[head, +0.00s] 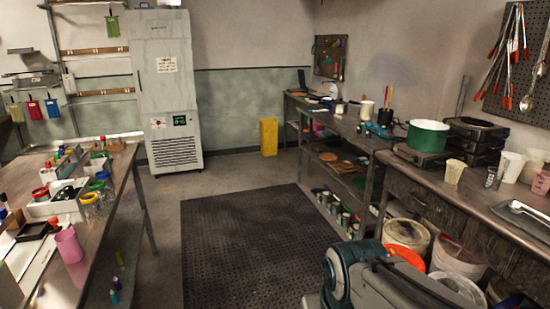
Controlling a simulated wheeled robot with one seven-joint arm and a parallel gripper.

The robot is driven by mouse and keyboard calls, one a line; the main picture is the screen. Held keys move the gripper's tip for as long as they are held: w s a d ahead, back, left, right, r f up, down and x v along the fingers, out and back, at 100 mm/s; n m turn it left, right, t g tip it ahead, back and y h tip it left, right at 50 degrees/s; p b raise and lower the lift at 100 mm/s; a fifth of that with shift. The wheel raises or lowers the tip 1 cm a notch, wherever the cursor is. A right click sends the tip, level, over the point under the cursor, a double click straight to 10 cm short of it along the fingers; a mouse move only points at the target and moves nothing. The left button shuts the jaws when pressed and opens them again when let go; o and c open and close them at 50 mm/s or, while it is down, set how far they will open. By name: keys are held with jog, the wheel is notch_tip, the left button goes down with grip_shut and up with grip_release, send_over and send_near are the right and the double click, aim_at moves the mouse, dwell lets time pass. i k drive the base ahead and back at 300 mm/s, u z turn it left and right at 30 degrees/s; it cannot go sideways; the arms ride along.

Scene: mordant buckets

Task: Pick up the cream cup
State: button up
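A cream cup (455,171) stands upright on the front part of the right-hand metal bench, near its front edge. It is a small tapered cup, and its inside is too small to make out. My arm shows as teal and grey links at the bottom right, low in front of the bench. My gripper is not in view, so I cannot see its fingers or whether it holds anything.
Behind the cup are a green pot (427,136) and stacked black hotplates (475,139). A white cup (512,167), a glass (492,178) and a metal tray (524,221) are to its right. Buckets (405,236) stand below the bench. The black floor mat (250,250) is clear.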

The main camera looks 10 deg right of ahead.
aim_at(455, 167)
jog(key=u, duration=0.1)
jog(key=i, duration=1.6)
jog(key=z, duration=0.4)
jog(key=i, duration=1.35)
jog(key=z, duration=1.6)
jog(key=i, duration=0.75)
jog(key=z, duration=1)
jog(key=i, duration=0.25)
jog(key=z, duration=0.15)
